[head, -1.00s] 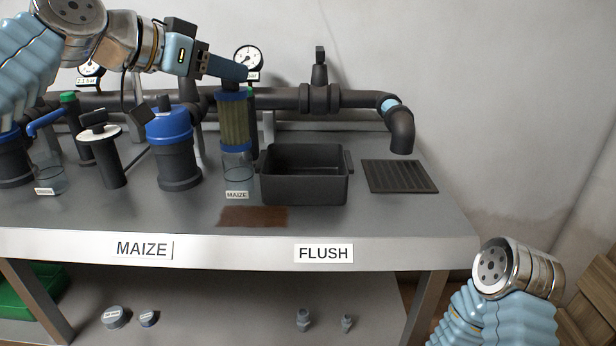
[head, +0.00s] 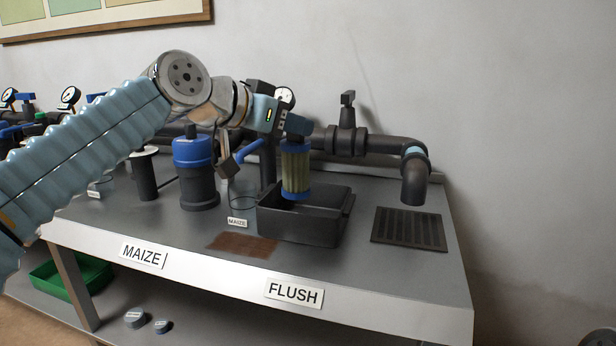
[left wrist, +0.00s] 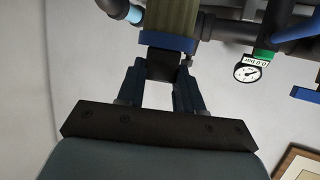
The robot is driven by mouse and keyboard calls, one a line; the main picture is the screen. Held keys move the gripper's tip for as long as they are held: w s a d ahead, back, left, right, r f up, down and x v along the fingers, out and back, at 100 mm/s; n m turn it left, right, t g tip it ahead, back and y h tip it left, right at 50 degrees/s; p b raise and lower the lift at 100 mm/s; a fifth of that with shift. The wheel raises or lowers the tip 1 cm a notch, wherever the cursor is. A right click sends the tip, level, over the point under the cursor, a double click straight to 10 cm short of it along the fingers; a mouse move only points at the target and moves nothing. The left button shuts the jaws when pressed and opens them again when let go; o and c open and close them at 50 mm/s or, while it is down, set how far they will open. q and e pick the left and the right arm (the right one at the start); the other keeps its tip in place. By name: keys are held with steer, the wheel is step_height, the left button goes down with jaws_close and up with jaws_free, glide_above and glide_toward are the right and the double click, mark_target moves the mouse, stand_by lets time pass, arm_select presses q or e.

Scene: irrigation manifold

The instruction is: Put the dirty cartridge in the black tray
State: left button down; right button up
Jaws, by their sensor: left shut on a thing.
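The dirty cartridge (head: 295,170) is a brownish-green pleated cylinder with blue end caps. My left gripper (head: 296,128) is shut on its top and holds it upright over the left part of the black tray (head: 318,228). The cartridge's lower end overlaps the tray's opening in the head view; I cannot tell its exact height. In the left wrist view, the fingers (left wrist: 161,85) grip the dark stub above the cartridge's blue cap (left wrist: 167,42). My right gripper is out of view.
A clear cup labelled MAIZE (head: 238,205) stands left of the tray. A blue-capped housing (head: 196,175) is further left. A dark pipe outlet (head: 414,180) hangs above a drain grate (head: 408,229) at the right. A brown patch (head: 242,245) lies in front.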

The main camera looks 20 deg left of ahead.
arm_select(q)
steer(key=w+f+b, duration=0.2)
steer(key=w+f, duration=0.4)
steer(key=f, duration=0.3)
steer(key=shift+w+f, duration=0.35)
steer(key=shift+f+b, duration=0.25)
steer(key=shift+b, duration=0.1)
steer(key=c, duration=0.7)
jaws_free()
steer(key=shift+c, duration=0.2)
steer(key=shift+r, duration=0.15)
